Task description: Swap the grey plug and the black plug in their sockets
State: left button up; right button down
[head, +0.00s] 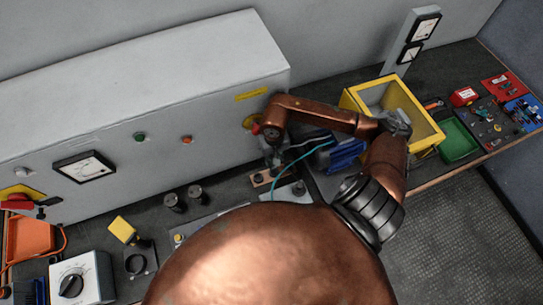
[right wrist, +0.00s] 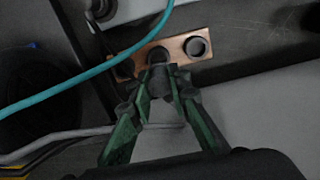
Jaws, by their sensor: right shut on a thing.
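In the right wrist view my right gripper (right wrist: 160,82) has its green fingers closed on a dark grey cylindrical plug (right wrist: 158,56). Dim light leaves it unclear whether this is the grey or the black plug. The plug is at the left part of a copper plate (right wrist: 178,43); I cannot tell how deep it sits. A socket ring (right wrist: 197,47) beside it on the right looks empty. In the head view the right gripper (head: 271,160) points down at the small copper plate (head: 259,181), in front of the grey cabinet. My left gripper is out of view.
A teal cable (right wrist: 90,80) passes close left of the gripper, also seen in the head view (head: 290,162). A blue motor-like block (head: 343,155) and yellow bin (head: 437,133) are to the right. Two black cylinders (head: 185,198) stand left. The grey cabinet (head: 150,90) rises behind.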

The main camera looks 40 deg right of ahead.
jog(key=shift+d+n, duration=0.2)
jog(key=shift+n, duration=0.1)
jog(key=shift+w+d+r+n, duration=0.1)
jog(key=shift+w+n, duration=0.15)
jog(key=shift+n, duration=0.05)
jog(key=shift+f+b, duration=0.25)
jog(key=shift+b, duration=0.05)
notch_tip(320, 180, down, 2)
jog(key=shift+f+b, duration=0.1)
jog(key=shift+b, duration=0.35)
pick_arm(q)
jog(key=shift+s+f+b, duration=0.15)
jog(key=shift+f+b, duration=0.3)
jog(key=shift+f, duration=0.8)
pick_arm(e)
jog(key=shift+f, duration=1.2)
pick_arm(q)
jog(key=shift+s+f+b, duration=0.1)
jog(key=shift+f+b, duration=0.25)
pick_arm(e)
jog(key=shift+s, duration=0.1)
